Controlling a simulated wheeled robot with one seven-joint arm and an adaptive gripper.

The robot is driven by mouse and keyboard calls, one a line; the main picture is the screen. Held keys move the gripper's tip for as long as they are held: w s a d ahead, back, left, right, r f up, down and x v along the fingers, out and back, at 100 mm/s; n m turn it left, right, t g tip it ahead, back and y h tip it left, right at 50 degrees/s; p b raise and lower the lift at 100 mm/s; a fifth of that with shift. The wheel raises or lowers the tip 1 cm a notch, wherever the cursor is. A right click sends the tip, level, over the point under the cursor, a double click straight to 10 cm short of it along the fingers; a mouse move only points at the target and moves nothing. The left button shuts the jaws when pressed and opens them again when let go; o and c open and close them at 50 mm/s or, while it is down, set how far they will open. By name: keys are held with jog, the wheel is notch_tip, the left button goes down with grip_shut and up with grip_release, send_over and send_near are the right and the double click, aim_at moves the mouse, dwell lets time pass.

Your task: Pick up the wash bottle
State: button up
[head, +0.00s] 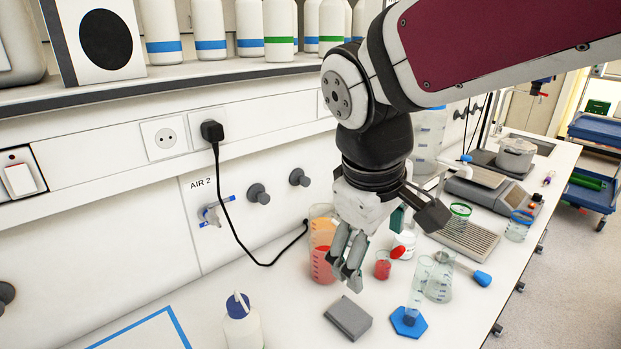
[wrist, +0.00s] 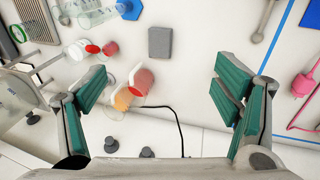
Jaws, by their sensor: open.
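The wash bottle (head: 243,329), a white bottle with a dark blue cap, stands upright on the bench at the bottom of the head view, its base cut off by the frame edge. I cannot make it out in the wrist view. My gripper (head: 343,268) hangs fingers-down above the bench, to the right of the bottle and farther back, apart from it. In the wrist view my gripper (wrist: 165,80) has its green-padded fingers wide apart with nothing held between them.
Beakers with orange (head: 320,232) and red (head: 321,266) contents stand close behind my fingers. A grey block (head: 348,318) lies between the bottle and the blue-based cylinder (head: 409,322). Blue tape (head: 176,322) marks the bench left of the bottle. A shelf (head: 180,82) overhangs behind.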

jog(key=w+a+f+n+g, duration=0.1)
jog(key=a+f+n, duration=0.1)
jog(key=a, duration=0.3)
jog(key=w+a+f+n, duration=0.2)
jog(key=a+f+n, duration=0.1)
jog(key=a, duration=0.3)
jog(key=n+g+y, duration=0.2)
jog(key=n, duration=0.2)
send_near(242, 322)
jog(key=shift+w+a+r, duration=0.3)
jog(key=shift+w+r, duration=0.2)
jog(key=shift+w, duration=0.35)
jog(key=shift+a+f, duration=0.2)
jog(key=shift+f, duration=0.05)
notch_tip(242, 322, down, 13)
jog(key=shift+f+p, duration=0.25)
jog(key=shift+p, duration=0.65)
jog(key=c, duration=1.6)
jog(key=shift+c, duration=0.2)
jog(key=shift+a+r, duration=0.1)
jog(key=shift+r, duration=0.05)
